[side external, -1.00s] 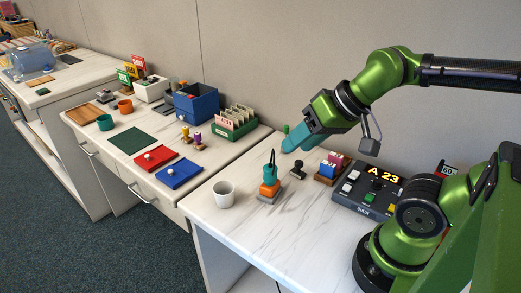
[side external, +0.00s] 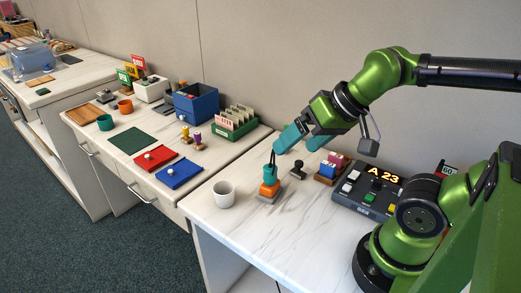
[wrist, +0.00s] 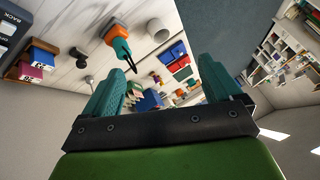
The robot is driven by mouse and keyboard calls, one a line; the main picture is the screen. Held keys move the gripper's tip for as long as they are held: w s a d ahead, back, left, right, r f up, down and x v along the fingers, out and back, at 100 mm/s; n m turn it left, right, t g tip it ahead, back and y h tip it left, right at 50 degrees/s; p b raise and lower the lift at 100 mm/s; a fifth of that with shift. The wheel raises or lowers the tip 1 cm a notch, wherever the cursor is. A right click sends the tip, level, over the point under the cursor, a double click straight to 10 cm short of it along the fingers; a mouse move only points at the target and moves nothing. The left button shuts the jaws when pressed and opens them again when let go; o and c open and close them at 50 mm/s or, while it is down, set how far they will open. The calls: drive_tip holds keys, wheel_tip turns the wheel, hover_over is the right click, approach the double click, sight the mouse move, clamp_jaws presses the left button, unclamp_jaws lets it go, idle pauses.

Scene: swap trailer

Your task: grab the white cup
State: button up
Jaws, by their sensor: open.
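The white cup (side external: 224,194) stands upright near the left front edge of the near white marbled counter. It also shows in the wrist view (wrist: 158,31), at the top middle. My gripper (side external: 300,143) is open and empty, with teal fingers. It hangs above the back of the counter, behind and to the right of the cup and well apart from it. In the wrist view the two fingers of my gripper (wrist: 164,88) stand wide apart with nothing held between them.
An orange and teal tool (side external: 269,184) stands just right of the cup. A black stamp (side external: 299,169), colored blocks (side external: 330,168) and a control box (side external: 368,192) reading "A 23" are farther right. Red (side external: 154,158) and blue (side external: 180,174) trays lie on the left counter. Counter front is clear.

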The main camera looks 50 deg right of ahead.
sight(224, 189)
drive_tip(key=w+a+f+n+g+h, duration=0.1)
drive_tip(key=w+f+n+g, duration=0.2)
drive_tip(key=w, duration=0.6)
drive_tip(key=w+a+f+n+g+h, duration=0.1)
drive_tip(key=w+a+f+n+g, duration=0.15)
drive_tip(key=w, duration=0.75)
drive_tip(key=shift+n, duration=0.35)
drive_tip(key=f, duration=0.5)
drive_tip(key=w+f, duration=0.1)
drive_tip(key=f, duration=1)
drive_tip(key=shift+w+d+f, duration=0.15)
drive_tip(key=shift+d+f, duration=0.25)
drive_tip(key=shift+c, duration=0.4)
drive_tip(key=c, duration=1.1)
drive_tip(key=shift+r, duration=0.15)
